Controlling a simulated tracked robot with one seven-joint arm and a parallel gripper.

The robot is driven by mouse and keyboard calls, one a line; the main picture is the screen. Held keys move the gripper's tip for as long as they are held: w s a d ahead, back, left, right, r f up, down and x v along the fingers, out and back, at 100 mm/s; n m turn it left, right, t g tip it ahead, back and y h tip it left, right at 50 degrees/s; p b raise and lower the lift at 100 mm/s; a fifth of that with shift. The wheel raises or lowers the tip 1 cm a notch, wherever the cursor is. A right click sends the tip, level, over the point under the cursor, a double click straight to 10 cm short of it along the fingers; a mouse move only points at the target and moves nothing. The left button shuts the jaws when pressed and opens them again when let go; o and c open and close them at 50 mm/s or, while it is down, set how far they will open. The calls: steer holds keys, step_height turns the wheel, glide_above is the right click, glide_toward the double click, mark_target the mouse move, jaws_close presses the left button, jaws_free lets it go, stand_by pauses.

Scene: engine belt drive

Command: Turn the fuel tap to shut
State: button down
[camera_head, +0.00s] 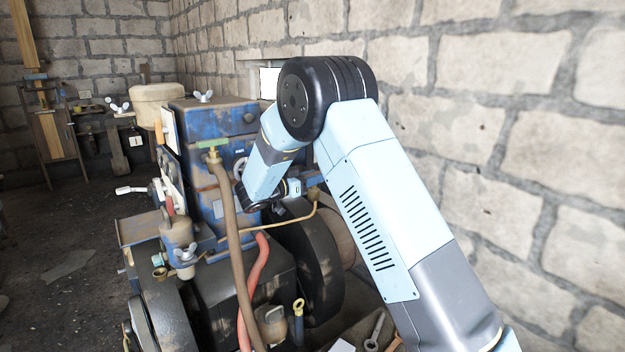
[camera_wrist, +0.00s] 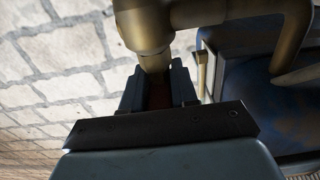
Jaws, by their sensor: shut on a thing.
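The fuel tap (camera_wrist: 146,25) is a dull brass fitting at the top middle of the wrist view, with a short stem pointing down towards my jaws. A dark reddish piece, apparently its lever, lies between my fingers. My gripper (camera_wrist: 158,92) is shut on that piece; its tip is in shadow and the exact grip is hard to see. In the head view my forearm bends down to the side of the blue engine (camera_head: 210,120). My wrist ends near a thin brass pipe (camera_head: 315,211); the tap is too small to make out there.
A brown hose (camera_head: 231,235) and a red hose (camera_head: 253,285) run down the engine's front. A dark flywheel (camera_head: 318,265) stands below my wrist. The stone wall (camera_head: 520,150) is close on the right. Open floor (camera_head: 60,225) lies left.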

steer(key=shift+r, duration=0.1)
stand_by(0.3)
steer(key=c, duration=1)
jaws_free()
steer(key=shift+o, duration=0.2)
steer(key=v, duration=1.3)
steer(key=shift+a, duration=0.4)
